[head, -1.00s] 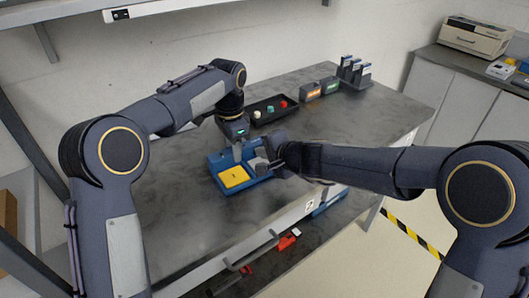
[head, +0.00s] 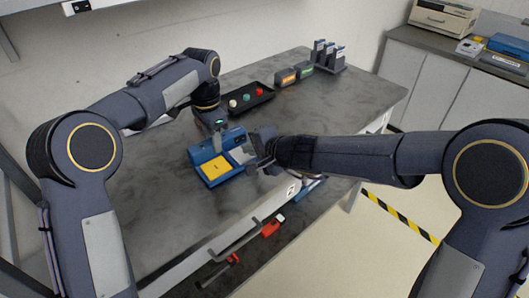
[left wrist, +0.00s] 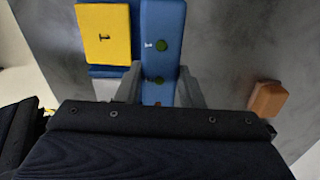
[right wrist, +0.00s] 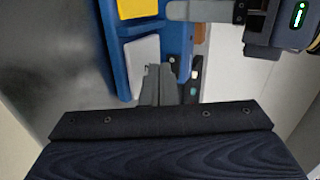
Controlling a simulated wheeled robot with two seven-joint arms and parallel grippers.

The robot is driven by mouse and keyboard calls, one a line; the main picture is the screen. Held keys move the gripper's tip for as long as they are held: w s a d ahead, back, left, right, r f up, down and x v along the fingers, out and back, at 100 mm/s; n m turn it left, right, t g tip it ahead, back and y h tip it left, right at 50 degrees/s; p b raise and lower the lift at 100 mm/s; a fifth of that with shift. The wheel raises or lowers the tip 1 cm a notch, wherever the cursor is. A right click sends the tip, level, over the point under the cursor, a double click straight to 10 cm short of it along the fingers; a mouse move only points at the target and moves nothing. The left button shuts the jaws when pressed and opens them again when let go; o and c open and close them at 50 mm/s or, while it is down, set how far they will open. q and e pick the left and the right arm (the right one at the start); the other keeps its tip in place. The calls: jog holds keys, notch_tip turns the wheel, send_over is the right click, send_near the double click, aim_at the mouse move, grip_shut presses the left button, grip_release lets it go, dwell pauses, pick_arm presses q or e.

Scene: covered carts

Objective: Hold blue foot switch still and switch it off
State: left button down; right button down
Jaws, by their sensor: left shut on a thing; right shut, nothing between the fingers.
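The blue foot switch (head: 206,181) sits on the grey table with a yellow pedal (head: 214,168) marked "I" and a pale grey pedal (head: 242,154). In the left wrist view, its raised blue housing (left wrist: 163,25) carries two dark green round spots. My left gripper (left wrist: 160,92) is shut on this housing, one finger on each side. My right gripper (right wrist: 160,72) is shut and empty, its fingertips beside the pale pedal (right wrist: 142,60). Whether they touch the pedal I cannot tell. My right gripper hides part of the switch's right end in the head view.
Behind the switch lies a black tray (head: 262,98) with white, teal and red round pieces. Orange- and green-labelled boxes (head: 286,77) and a small rack (head: 327,55) stand at the table's back. Red items (head: 271,227) lie below the front edge. The table's left part is clear.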

pick_arm(q)
jog(key=shift+a, duration=0.1)
pick_arm(e)
jog(key=s+a+v, duration=0.1)
jog(key=v, duration=0.9)
jog(key=shift+s+a, duration=0.3)
jog(key=shift+a, duration=0.1)
pick_arm(q)
jog(key=shift+w, duration=0.1)
jog(key=c, duration=0.9)
grip_release()
